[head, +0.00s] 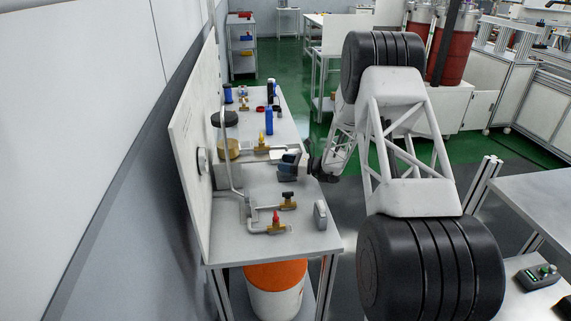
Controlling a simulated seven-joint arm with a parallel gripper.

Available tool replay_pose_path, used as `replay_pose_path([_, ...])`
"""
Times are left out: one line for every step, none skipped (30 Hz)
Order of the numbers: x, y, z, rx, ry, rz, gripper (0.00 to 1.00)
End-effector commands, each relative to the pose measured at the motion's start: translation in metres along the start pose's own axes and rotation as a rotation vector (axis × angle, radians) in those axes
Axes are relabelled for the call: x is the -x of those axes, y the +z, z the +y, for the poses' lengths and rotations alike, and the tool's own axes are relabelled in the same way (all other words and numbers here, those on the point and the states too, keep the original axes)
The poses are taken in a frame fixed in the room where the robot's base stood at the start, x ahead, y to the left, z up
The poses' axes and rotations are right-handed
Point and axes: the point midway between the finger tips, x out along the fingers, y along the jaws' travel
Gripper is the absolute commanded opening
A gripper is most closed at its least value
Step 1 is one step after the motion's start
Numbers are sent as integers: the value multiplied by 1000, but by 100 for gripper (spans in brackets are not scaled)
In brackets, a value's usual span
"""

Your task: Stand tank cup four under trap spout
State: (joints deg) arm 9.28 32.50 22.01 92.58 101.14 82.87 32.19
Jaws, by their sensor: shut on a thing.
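My gripper (290,164) is over the right edge of the white bench, about midway along it. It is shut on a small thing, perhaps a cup. The dark blue jaws and the small scale hide its shape and any number on it. Pipework with valves stands on the bench: a yellow-handled valve (262,141) just left of my gripper, a black-handled valve (288,201) and a red-handled valve (276,221) nearer me. I cannot tell which outlet is the trap spout. A grey rounded piece (320,215) stands at the bench's near right edge.
The bench (311,243) has a bare near right corner. A blue bottle (269,121), a brass-coloured round piece (229,149) and a black disc (225,118) stand farther back. A white upright panel (190,130) bounds the left. An orange-topped bucket (275,285) is underneath.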

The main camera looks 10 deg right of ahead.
Motion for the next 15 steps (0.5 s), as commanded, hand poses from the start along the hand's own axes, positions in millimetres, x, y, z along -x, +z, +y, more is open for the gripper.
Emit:
replay_pose_path([0, 0, 0, 0, 0, 0, 34])
replay_pose_path([0, 0, 0, 0, 0, 0, 34])
replay_pose_path([0, -1, 0, 0, 0, 0, 34])
replay_pose_path([0, -1, 0, 0, 0, 0, 34])
replay_pose_path([0, -2, 0, 0, 0, 0, 34])
replay_pose_path([0, -3, 0, 0, 0, 0, 34])
replay_pose_path([0, -3, 0, 0, 0, 0, 34])
replay_pose_path([0, -3, 0, 0, 0, 0, 61])
replay_pose_path([0, -3, 0, 0, 0, 0, 67])
replay_pose_path([0, -3, 0, 0, 0, 0, 72])
replay_pose_path([0, -3, 0, 0, 0, 0, 76])
replay_pose_path([0, -3, 0, 0, 0, 0, 82])
replay_pose_path([0, -3, 0, 0, 0, 0, 82])
replay_pose_path([0, -3, 0, 0, 0, 0, 82])
replay_pose_path([0, -3, 0, 0, 0, 0, 82])
